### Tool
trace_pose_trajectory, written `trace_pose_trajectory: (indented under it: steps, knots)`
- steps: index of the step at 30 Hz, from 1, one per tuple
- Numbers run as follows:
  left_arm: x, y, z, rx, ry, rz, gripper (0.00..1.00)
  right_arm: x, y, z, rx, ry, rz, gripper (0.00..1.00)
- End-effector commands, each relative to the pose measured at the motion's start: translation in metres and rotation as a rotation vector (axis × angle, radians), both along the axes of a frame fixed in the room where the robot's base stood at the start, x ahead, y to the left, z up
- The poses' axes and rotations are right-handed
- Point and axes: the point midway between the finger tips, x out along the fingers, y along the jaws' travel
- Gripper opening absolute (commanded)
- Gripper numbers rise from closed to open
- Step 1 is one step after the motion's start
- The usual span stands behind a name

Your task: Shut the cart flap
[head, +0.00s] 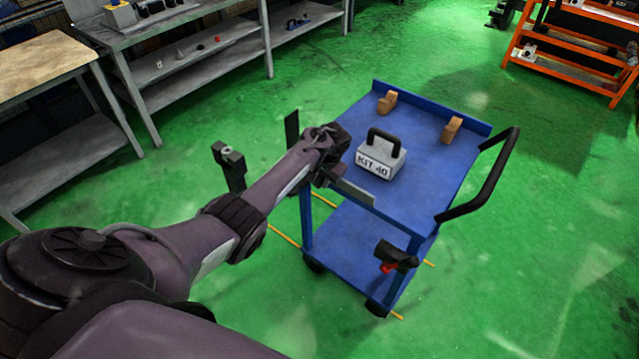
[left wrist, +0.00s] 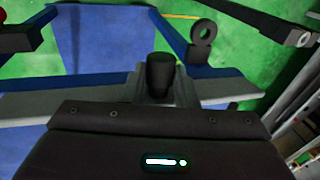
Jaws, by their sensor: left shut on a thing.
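The blue cart (head: 425,185) stands right of centre, with a raised top deck and a lower shelf (head: 345,245). My left gripper (head: 328,150) is at the cart's left side, seen from behind and partly covered by its own wrist. In the left wrist view, my left gripper (left wrist: 162,90) is shut on a black knob (left wrist: 160,72). A grey and blue strip (left wrist: 70,100), seemingly the cart flap, runs across behind the fingers. In the head view, a grey strip (head: 355,191) shows beside my gripper; my arm hides most of the flap. My right gripper is not in view.
A grey box marked KIT 40 (head: 378,163) and two wooden blocks (head: 452,130) are on the top deck. A black bracket with a ring (head: 230,165) is left of the cart. A black push handle (head: 490,180) is on the right. Green floor (head: 530,280) is clear there.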

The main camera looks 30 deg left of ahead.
Motion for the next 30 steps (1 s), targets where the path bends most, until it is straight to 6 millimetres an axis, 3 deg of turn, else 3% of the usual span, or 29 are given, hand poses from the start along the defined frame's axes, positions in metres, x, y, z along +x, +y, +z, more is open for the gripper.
trace_pose_trajectory:
  steps: [7, 24, 25, 27, 30]
  knots:
    - [0.004, -0.001, 0.0, 0.008, 0.092, -0.002, 0.04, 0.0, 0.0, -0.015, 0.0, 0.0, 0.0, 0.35]
    - [0.005, -0.001, 0.003, 0.01, 0.121, -0.003, 0.04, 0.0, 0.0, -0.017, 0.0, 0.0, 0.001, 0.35]
    - [0.005, -0.001, 0.003, 0.01, 0.121, -0.003, 0.28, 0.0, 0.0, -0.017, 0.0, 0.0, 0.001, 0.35]
    - [0.005, -0.001, 0.003, 0.01, 0.121, -0.002, 0.35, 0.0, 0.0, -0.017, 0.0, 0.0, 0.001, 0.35]
    - [0.005, -0.001, 0.003, 0.01, 0.12, -0.001, 0.35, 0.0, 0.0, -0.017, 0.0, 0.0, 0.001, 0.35]
